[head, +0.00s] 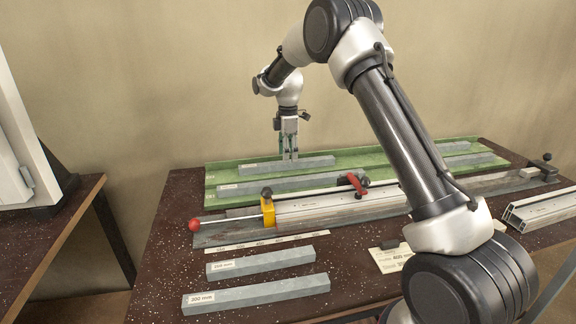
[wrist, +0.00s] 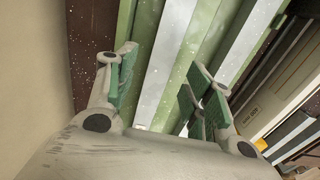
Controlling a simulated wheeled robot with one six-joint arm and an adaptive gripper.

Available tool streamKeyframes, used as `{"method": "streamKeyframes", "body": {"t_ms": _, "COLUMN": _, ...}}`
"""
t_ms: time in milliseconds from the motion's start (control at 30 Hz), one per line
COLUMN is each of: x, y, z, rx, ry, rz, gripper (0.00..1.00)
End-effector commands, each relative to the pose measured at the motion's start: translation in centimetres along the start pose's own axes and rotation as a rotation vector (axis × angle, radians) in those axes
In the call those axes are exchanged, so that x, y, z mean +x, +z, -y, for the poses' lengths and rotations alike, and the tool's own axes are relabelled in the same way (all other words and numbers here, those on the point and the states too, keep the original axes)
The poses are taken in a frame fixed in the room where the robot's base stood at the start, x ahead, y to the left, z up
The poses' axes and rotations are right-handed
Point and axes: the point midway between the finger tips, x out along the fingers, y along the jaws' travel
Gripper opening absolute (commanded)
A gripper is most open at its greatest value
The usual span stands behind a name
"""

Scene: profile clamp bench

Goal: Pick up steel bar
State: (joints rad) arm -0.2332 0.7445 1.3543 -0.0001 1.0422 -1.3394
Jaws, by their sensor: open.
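Grey steel bars lie in a green tray (head: 215,172) on the bench. In the head view my gripper (head: 290,157) points down at the rear left bar (head: 310,164), its fingertips at about the bar's height. In the wrist view my open gripper (wrist: 162,62) has a speckled pale bar (wrist: 165,65) running lengthwise between its two green-padded fingers, with visible gaps on both sides. Contact cannot be told. A second tray bar (head: 240,188), labelled at its left end, lies in front. It seems to show right of the first in the wrist view (wrist: 245,45).
Two labelled bars, 250 mm-like (head: 262,262) and 300 mm (head: 256,294), lie at the bench front. A clamp rail (head: 335,207) with a red lever (head: 357,184) and red-knobbed rod (head: 195,225) stands before the tray. A hollow profile (head: 540,210) lies right.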

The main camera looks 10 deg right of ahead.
Motion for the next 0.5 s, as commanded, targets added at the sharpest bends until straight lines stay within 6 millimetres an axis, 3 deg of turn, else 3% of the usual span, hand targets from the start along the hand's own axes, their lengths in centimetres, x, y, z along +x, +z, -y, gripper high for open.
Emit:
{"method": "streamKeyframes", "body": {"t_ms": 133, "x": 2.4, "y": 0.0, "z": 0.0, "rx": 0.000, "ry": -0.002, "rz": 0.001, "gripper": 0.52}}
{"method": "streamKeyframes", "body": {"t_ms": 367, "x": 2.9, "y": 0.0, "z": 0.0, "rx": 0.001, "ry": -0.001, "rz": 0.000, "gripper": 0.52}}
{"method": "streamKeyframes", "body": {"t_ms": 500, "x": 2.9, "y": 0.0, "z": 0.0, "rx": 0.001, "ry": -0.001, "rz": 0.000, "gripper": 0.30}}
